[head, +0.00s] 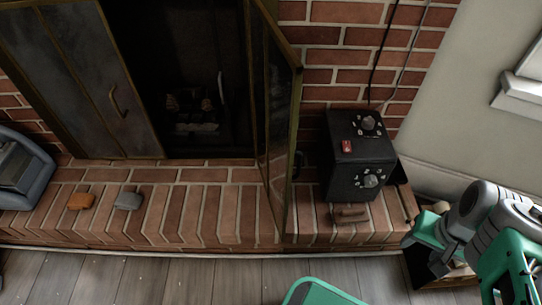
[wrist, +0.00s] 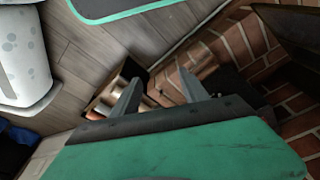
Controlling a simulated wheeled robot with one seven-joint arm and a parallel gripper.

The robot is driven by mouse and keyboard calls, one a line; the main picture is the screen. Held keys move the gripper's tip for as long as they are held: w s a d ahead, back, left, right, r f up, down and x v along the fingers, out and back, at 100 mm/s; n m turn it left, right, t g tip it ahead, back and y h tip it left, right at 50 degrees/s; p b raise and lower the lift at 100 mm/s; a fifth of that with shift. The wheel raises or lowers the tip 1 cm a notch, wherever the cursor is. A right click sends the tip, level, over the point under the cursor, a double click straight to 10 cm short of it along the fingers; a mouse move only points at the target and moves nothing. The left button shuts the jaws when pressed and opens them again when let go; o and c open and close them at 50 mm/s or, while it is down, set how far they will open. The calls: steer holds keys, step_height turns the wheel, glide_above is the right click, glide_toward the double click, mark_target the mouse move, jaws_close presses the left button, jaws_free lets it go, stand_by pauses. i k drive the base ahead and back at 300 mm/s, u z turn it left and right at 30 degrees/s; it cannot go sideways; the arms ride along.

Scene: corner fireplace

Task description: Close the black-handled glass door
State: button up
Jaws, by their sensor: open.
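The black-handled glass door (head: 277,120) is the right door of the fireplace in the head view. It stands swung open, jutting out over the brick hearth, seen nearly edge-on. Its dark handle (head: 297,165) is on the side facing right. My gripper (head: 428,245) is at the lower right of the head view, beyond the black box and apart from the door. In the wrist view my gripper (wrist: 158,92) is open, with nothing visible between its fingers. I cannot make out the door's handle in the wrist view.
A black box with knobs (head: 345,180) stands on the hearth (head: 235,205), between door and gripper. Orange (head: 81,201) and grey (head: 128,201) lumps lie on the left hearth. The other fireplace door (head: 85,75) has a brass handle. A wooden crate (head: 455,277) is under my gripper.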

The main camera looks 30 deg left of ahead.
mark_target(273, 82)
steer(key=u, duration=1)
